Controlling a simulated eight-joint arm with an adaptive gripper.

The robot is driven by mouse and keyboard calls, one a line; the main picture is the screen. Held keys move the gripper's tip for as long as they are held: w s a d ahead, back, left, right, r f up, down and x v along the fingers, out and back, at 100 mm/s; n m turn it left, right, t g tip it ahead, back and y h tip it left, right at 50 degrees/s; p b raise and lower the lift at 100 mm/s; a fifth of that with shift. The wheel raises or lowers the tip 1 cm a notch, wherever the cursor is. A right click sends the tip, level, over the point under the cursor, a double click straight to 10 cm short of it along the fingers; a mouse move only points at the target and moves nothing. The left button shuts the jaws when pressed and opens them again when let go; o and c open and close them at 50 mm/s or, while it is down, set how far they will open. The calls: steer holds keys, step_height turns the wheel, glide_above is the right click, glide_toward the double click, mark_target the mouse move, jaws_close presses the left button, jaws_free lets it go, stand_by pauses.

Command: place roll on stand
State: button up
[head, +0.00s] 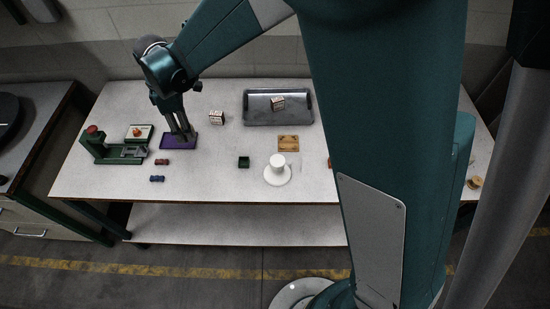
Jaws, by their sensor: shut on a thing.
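My gripper (183,136) is at the left of the table, pointing down with its fingertips over a flat purple piece (168,144). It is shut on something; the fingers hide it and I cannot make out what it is. A white cylinder-like piece (278,161) stands upright on a round white base (276,181) near the table's front middle, right of my gripper; it may be the stand. A small tan round piece (475,183) lies at the far right edge. I cannot tell which thing is the roll.
A green press (107,156), a pale tray (147,130), and small red (162,162) and blue (157,179) pieces are around my gripper. A dark green block (243,162), wooden board (288,149), patterned block (216,117) and grey tray (258,117) lie further right.

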steer(key=d+r+p, duration=0.2)
steer(key=d+r, duration=0.1)
steer(key=d, duration=1.4)
steer(key=p, duration=0.1)
glide_above(277, 160)
steer(key=shift+r+m, duration=0.3)
steer(key=shift+r, duration=0.1)
steer(key=shift+f, duration=0.1)
steer(key=shift+f, duration=2.85)
steer(key=shift+f, duration=2.05)
steer(key=shift+f+b, duration=0.2)
steer(key=shift+b, duration=0.15)
